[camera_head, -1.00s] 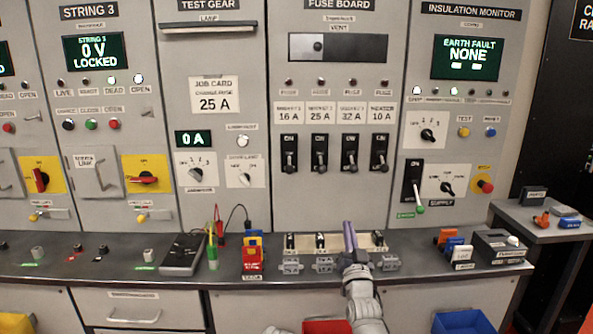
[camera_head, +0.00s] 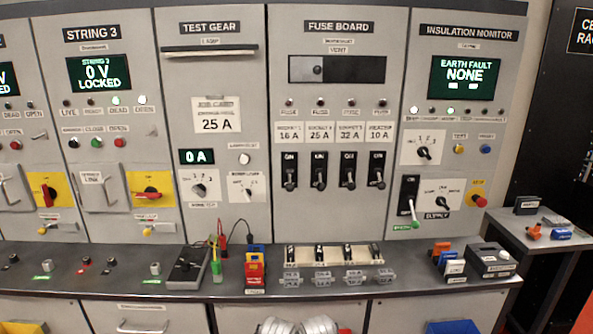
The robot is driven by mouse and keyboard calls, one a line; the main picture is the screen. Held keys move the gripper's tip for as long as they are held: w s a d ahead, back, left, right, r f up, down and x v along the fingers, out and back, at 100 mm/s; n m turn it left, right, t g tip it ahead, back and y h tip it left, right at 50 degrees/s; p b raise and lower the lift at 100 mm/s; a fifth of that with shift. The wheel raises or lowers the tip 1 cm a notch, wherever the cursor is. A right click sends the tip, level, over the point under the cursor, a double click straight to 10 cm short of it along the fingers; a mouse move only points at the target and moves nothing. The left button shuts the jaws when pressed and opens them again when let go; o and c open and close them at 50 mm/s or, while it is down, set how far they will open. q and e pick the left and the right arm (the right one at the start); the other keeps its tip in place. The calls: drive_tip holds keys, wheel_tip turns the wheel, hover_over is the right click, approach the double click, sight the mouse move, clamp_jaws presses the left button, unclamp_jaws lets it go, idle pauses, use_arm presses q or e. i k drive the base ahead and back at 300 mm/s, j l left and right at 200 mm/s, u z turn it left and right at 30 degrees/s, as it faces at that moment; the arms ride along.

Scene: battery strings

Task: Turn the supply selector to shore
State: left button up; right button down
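The supply selector (camera_head: 443,195) is a black rotary knob on a white plate, low on the insulation monitor panel at the right. A "SUPPLY" label (camera_head: 437,215) sits just under it. Its position words are too small to read, so I cannot tell which one it points at. Neither gripper's fingers show. Only rounded light grey parts of my arms (camera_head: 318,326) show at the bottom centre, well below and left of the selector. Nothing touches the selector.
A black lever switch with a pale handle (camera_head: 414,212) stands close left of the selector, and a red stop button on yellow (camera_head: 478,199) close right. On the bench (camera_head: 405,262) below are a fuse tray (camera_head: 333,263), orange and blue pieces and a dark box (camera_head: 490,260).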

sight(440, 200)
drive_tip(key=z, duration=1.6)
drive_tip(key=i+l, duration=0.75)
